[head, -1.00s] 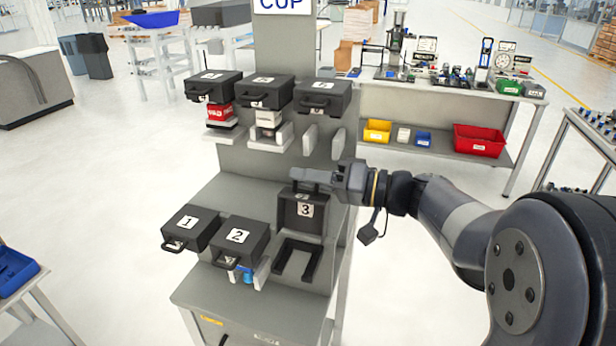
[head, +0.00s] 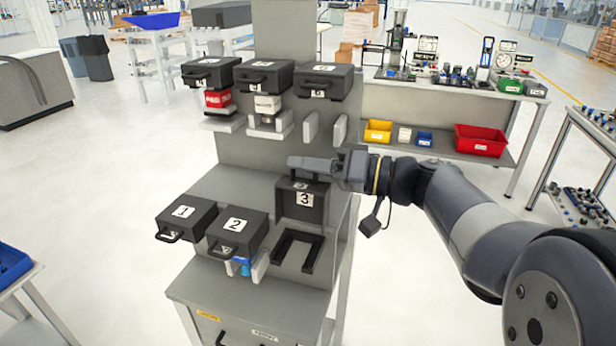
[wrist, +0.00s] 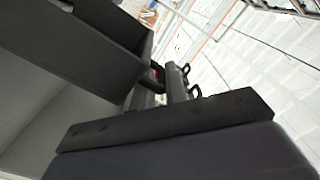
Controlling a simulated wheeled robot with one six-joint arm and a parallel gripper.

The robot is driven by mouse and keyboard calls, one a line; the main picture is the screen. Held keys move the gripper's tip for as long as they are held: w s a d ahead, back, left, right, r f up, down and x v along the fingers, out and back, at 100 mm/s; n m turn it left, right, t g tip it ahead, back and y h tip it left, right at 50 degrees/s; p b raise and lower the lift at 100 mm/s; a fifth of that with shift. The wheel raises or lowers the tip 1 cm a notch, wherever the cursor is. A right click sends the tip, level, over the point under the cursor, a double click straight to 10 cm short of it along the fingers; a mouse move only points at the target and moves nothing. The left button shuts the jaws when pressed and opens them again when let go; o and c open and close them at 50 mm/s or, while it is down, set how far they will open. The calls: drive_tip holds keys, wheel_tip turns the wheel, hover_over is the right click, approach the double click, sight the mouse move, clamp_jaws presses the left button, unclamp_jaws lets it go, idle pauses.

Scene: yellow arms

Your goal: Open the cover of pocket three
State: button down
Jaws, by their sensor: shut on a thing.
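The cover of pocket three (head: 301,203) is a dark box lid with a white label "3". It stands swung up, roughly upright, above its dark open U-shaped frame (head: 282,247), which looks empty. My gripper (head: 308,166) is at the cover's top edge, shut on its handle; the fingers hide most of the handle. In the wrist view a dark box-shaped part (wrist: 85,45), probably the cover, fills the upper left, and a dark finger (wrist: 165,120) crosses the lower middle; the grip itself is not clear there.
Closed covers one (head: 186,218) and two (head: 237,234) stand left of pocket three. Three closed covers, one of them the upper right cover (head: 320,81), are above. A bench (head: 430,103) with coloured bins stands behind my arm.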

drive_tip(key=shift+s+a+f+n+b, duration=0.15)
drive_tip(key=shift+s+f+n+b, duration=0.2)
drive_tip(key=shift+b, duration=0.55)
drive_tip(key=shift+s+a+r+b, duration=0.15)
drive_tip(key=shift+s+b, duration=0.15)
drive_tip(key=shift+b, duration=0.3)
drive_tip(key=shift+n, duration=0.25)
drive_tip(key=c, duration=1.5)
unclamp_jaws()
drive_tip(key=shift+r, duration=0.15)
drive_tip(key=shift+c, duration=0.2)
drive_tip(key=b+v, duration=0.1)
drive_tip(key=v, duration=1)
drive_tip(key=shift+w, duration=0.1)
